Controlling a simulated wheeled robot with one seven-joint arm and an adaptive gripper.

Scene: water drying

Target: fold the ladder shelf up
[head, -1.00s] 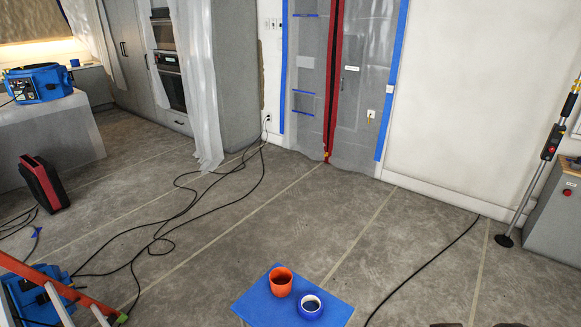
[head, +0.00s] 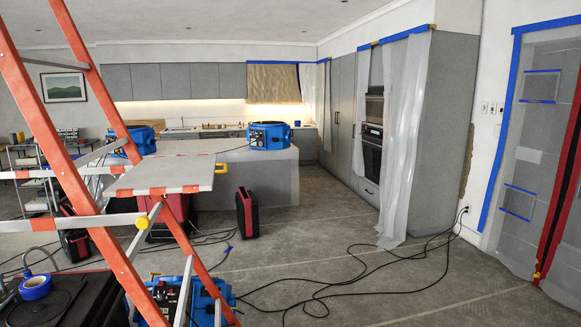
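An orange stepladder (head: 62,165) stands open at the left of the head view. Its grey shelf (head: 165,178) sticks out level to the right between the rails, with orange patches along its edge. My gripper is not in view.
A blue air mover (head: 185,300) stands on the floor behind the ladder's foot. Black cables (head: 350,285) lie across the floor. A black and red case (head: 247,213) stands near the counter. The floor at lower right is mostly clear.

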